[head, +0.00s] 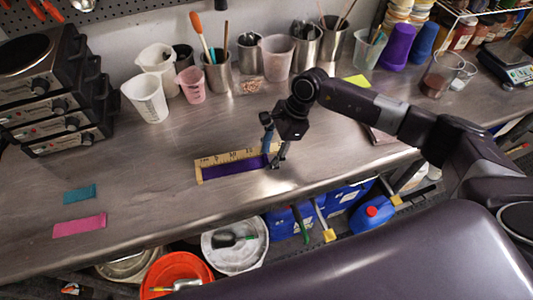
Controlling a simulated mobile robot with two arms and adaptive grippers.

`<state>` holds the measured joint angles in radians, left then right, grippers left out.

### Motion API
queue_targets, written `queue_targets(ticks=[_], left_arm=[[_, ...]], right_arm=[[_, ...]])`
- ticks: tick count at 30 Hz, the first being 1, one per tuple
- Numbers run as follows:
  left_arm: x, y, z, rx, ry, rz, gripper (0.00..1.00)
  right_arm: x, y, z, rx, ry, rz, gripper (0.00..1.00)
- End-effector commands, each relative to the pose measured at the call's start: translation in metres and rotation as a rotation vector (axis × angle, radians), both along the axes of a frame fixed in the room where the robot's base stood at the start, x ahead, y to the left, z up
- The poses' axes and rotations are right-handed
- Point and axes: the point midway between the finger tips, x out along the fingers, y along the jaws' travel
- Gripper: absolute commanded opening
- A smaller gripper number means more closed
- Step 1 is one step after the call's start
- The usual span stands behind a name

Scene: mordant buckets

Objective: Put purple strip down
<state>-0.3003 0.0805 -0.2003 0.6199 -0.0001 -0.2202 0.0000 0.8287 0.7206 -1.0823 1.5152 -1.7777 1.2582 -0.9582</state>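The purple strip (236,166) lies flat on the metal counter, along the lower side of a wooden ruler (222,158). Its right end is at my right gripper (271,160). My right gripper points down at that end. Its two fingertips look apart, one on the far side and one on the near side of the strip's end, and partly cover it. A teal strip (79,194) and a pink strip (79,225) lie apart on the counter at the left. My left gripper is out of view.
Stacked hot plates (55,95) stand at the left. Beakers, jugs and metal cups line the back, including a white jug (146,97). A scale (507,65) is at the right. Below the front edge are an orange bucket (180,272) and a white bucket (236,245). The counter's middle left is clear.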

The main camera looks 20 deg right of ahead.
Motion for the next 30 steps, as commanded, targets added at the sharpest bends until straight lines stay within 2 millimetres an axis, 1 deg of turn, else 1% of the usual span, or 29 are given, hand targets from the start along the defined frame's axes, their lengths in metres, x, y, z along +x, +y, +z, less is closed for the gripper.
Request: queue_targets(ticks=[1,3,4,6,12,15,18,24,30], left_arm=[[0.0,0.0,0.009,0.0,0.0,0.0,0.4],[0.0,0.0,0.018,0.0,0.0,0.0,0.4],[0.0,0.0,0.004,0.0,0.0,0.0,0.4],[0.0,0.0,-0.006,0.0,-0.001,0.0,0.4],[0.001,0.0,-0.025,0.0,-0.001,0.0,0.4],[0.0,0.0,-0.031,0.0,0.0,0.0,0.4],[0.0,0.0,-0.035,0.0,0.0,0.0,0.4],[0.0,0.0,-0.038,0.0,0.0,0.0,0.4],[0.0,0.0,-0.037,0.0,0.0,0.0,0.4]], right_arm=[[-0.001,-0.005,0.004,-0.012,0.005,-0.003,0.46],[-0.001,-0.004,0.012,-0.01,0.003,-0.003,0.46],[0.001,-0.009,0.012,-0.01,-0.002,-0.004,0.46],[0.002,-0.014,0.027,-0.008,-0.006,-0.003,0.46],[0.002,-0.03,0.074,-0.002,-0.009,-0.003,0.46],[0.002,-0.037,0.092,-0.001,-0.008,-0.002,0.46],[0.002,-0.041,0.106,0.0,-0.007,-0.002,0.46],[0.001,-0.045,0.12,0.002,-0.004,-0.001,0.46],[0.001,-0.045,0.121,0.002,-0.004,-0.001,0.46]])
